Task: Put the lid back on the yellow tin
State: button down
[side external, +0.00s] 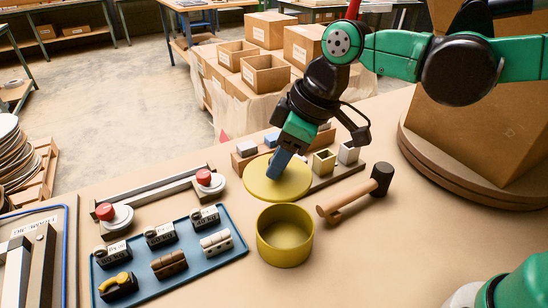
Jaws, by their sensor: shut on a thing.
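The yellow tin (285,249) stands upright and open on the bench, a round empty-looking cup in the middle front. The yellow lid (262,183) is a flat disc behind the tin and slightly to its left in the picture. My gripper (282,163) points down over the lid and is shut on it near its middle. The fingertips and the grip point are partly hidden by the blue finger. The lid looks apart from the tin; whether it is clear of the bench I cannot tell.
A blue tray (226,255) with several small parts is at the left. A rack with small blocks (324,162) stands behind the lid. A bar with two red knobs (160,194) lies left.

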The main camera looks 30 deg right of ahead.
jog(key=shift+s+d+f, duration=0.15)
jog(key=shift+s+f, duration=0.6)
jog(key=shift+s, duration=0.3)
jog(key=shift+f, duration=3.15)
jog(key=shift+f, duration=0.2)
jog(key=shift+c, duration=2.4)
grip_release()
jog(key=shift+o, duration=0.3)
jog(key=o, duration=0.4)
jog(key=shift+r, duration=3.55)
